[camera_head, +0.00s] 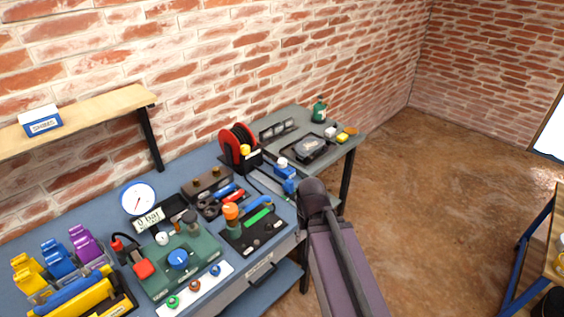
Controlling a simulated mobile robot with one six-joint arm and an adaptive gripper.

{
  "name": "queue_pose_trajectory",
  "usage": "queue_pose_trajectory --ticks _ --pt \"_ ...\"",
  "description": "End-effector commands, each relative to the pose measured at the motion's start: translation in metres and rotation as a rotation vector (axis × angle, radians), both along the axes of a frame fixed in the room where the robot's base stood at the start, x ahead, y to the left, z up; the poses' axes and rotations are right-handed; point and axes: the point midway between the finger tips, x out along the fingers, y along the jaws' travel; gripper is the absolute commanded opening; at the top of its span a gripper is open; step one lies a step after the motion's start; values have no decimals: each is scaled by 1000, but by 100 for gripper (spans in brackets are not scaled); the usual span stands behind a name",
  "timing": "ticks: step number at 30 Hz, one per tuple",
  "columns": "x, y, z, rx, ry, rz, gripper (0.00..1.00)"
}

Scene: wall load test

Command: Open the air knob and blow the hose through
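A green panel (159,279) on the blue-grey bench carries a round blue knob (178,259), which looks like the air knob. A red button (144,269) and a white knob (162,238) are also on the panel. Behind it stand a round white gauge (138,197) and a small display (149,217) that appears to read 0 bar. A dark hose (132,248) with a red fitting lies at the panel's left. A red reel (238,142) with dark line wound on it stands at the back. My arm rises from the bottom centre; my gripper is not visible.
Yellow, blue and purple clamp-like pieces (60,258) crowd the bench's left. A dark tool tray (252,236) lies right of the panel. A wooden shelf (90,120) overhangs the back left. A grey side table (338,150) stands right; open floor (430,190) lies beyond.

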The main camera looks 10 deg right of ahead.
Motion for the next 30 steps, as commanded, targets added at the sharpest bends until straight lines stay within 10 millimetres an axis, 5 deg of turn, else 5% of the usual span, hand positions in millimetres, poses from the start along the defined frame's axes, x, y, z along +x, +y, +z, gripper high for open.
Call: queue_pose_trajectory --ticks 1,5,10,14,30 --pt "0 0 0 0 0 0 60" --pt "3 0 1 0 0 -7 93" --pt "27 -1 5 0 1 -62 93" --pt "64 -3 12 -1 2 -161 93" --pt "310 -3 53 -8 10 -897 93"
